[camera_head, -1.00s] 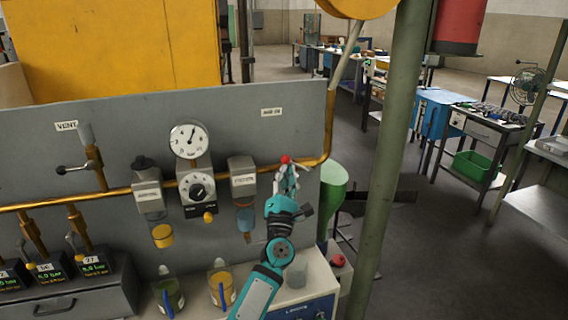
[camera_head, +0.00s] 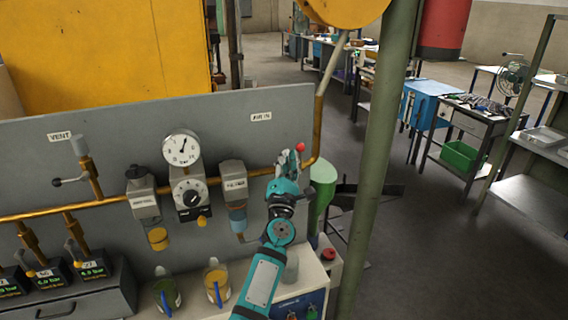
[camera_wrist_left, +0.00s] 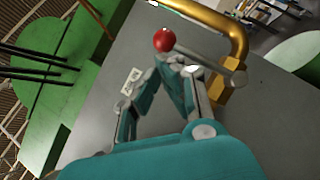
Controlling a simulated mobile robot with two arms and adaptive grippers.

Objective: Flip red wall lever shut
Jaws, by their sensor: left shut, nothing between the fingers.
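The red wall lever's round red knob (camera_head: 300,147) shows beside the brass pipe near the right end of the grey panel. In the left wrist view the red knob (camera_wrist_left: 164,41) sits on a grey rod that runs to the brass valve (camera_wrist_left: 234,80). My teal left gripper (camera_head: 288,160) is shut and empty just left of and below the knob. In the left wrist view its fingertips (camera_wrist_left: 182,66) are close together right by the knob and rod; I cannot tell whether they touch. My right gripper is not in view.
The grey panel (camera_head: 95,128) carries a gauge (camera_head: 181,148), a regulator and a black-knobbed vent lever (camera_head: 70,181). A green post (camera_head: 378,150) stands to the right. Open floor lies beyond it.

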